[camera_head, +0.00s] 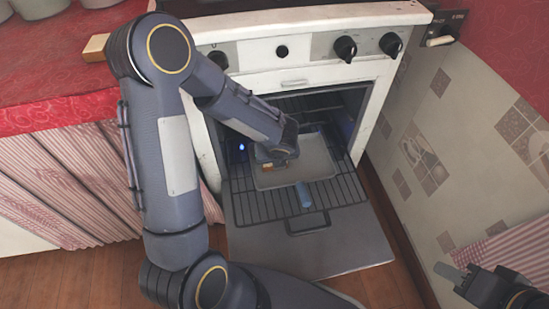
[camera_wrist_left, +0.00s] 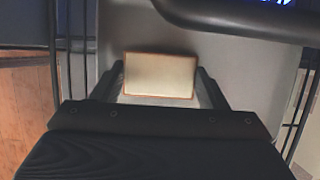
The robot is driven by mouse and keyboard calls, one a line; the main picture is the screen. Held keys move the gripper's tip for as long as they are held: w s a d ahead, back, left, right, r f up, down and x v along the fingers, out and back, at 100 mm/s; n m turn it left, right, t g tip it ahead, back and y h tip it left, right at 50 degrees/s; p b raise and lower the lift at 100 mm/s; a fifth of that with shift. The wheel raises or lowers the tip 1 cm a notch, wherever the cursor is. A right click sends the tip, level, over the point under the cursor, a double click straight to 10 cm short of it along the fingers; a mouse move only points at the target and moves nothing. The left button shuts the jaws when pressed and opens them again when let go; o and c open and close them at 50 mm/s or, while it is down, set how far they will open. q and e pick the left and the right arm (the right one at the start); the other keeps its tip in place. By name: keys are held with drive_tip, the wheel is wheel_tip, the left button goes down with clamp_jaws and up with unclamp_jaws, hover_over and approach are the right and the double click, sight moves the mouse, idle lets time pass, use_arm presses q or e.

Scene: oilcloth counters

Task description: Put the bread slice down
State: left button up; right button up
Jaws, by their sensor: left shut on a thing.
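The bread slice (camera_wrist_left: 160,75), pale with a brown crust edge, sits between the two fingers of my left gripper (camera_wrist_left: 162,88). In the head view my left gripper (camera_head: 274,164) reaches inside the open oven, over a shallow grey baking tray (camera_head: 305,174). The wrist and fingers hide most of the slice there. The slice is low over the tray; I cannot tell whether it touches it. My right gripper (camera_head: 455,275) is at the lower right, away from the oven; its finger opening is unclear.
The tray rests on a wire rack (camera_head: 340,192) in the white oven (camera_head: 310,48). The oven door (camera_head: 330,250) is folded down in front. A blue cylinder (camera_head: 303,195) lies by the tray's front. The red counter (camera_head: 45,75) is left; a tiled wall (camera_head: 470,140) is right.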

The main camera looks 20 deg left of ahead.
use_arm(q)
drive_tip(key=shift+f, duration=0.25)
drive_tip(key=o, duration=1)
drive_tip(key=shift+r, duration=0.1)
drive_tip(key=shift+o, duration=0.2)
